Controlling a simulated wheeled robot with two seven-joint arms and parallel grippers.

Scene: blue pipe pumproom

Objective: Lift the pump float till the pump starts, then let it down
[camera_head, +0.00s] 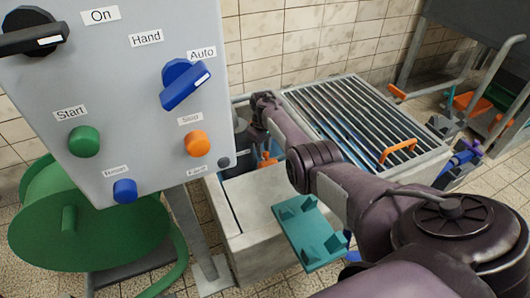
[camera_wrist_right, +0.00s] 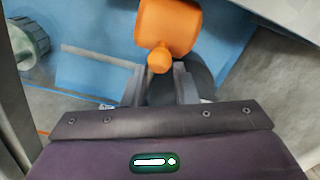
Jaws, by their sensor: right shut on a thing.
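The orange pump float (camera_wrist_right: 168,24) fills the top middle of the right wrist view, with a small rounded orange knob (camera_wrist_right: 159,59) on its near side. My right gripper (camera_wrist_right: 160,78) is shut on this knob, one grey finger on each side. In the head view my right gripper (camera_head: 262,145) reaches down into the open pit, partly hidden by my own wrist. Only a small orange part of the float (camera_head: 268,160) shows there. My left gripper is in neither view.
A grey control box (camera_head: 110,80) stands close at the left, with Hand/Auto switch (camera_head: 185,84), green start button (camera_head: 84,141) and orange stop button (camera_head: 197,143). A slatted grate (camera_head: 350,118) with an orange handle (camera_head: 398,150) lies beside the pit. A green reel (camera_head: 90,225) stands lower left.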

